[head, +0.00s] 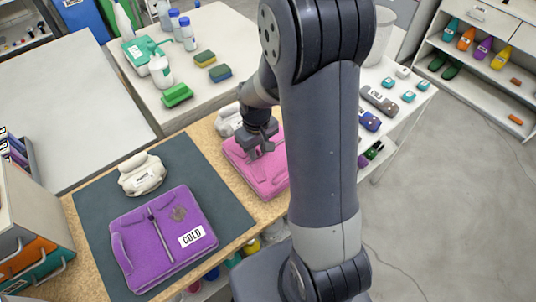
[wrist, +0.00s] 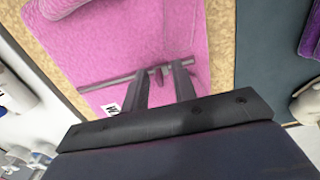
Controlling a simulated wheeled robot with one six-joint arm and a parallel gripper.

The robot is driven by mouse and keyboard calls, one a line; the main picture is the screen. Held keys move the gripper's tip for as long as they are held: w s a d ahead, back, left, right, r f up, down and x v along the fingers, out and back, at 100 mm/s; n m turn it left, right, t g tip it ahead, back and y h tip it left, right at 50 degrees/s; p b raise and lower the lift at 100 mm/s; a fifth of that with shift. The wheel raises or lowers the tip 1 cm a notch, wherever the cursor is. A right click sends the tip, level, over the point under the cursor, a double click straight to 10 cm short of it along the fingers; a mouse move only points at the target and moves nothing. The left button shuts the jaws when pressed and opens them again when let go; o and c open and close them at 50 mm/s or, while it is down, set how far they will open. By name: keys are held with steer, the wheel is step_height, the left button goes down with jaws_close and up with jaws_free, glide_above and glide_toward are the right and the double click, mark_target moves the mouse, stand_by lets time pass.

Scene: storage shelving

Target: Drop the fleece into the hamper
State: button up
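A pink folded fleece (head: 262,178) lies on the wooden-edged table, partly hidden behind my arm. It fills much of the wrist view (wrist: 130,40), with a grey zip line across it and part of a white label. A purple folded fleece (head: 150,225) labelled COLD lies on the dark mat. My gripper (head: 262,150) is over the pink fleece, pointing down. In the wrist view its two fingers (wrist: 161,78) are apart, either side of the pink zip pull; whether they touch the cloth is unclear. A pale round bin (head: 385,25) stands behind my arm, possibly the hamper.
A cream rolled item (head: 142,175) lies on the dark mat (head: 195,160) above the purple fleece; another (head: 228,122) is beside my gripper. White tables behind hold bottles, sponges (head: 212,66) and small devices. Open floor (head: 440,200) lies to the right.

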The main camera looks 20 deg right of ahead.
jaws_close()
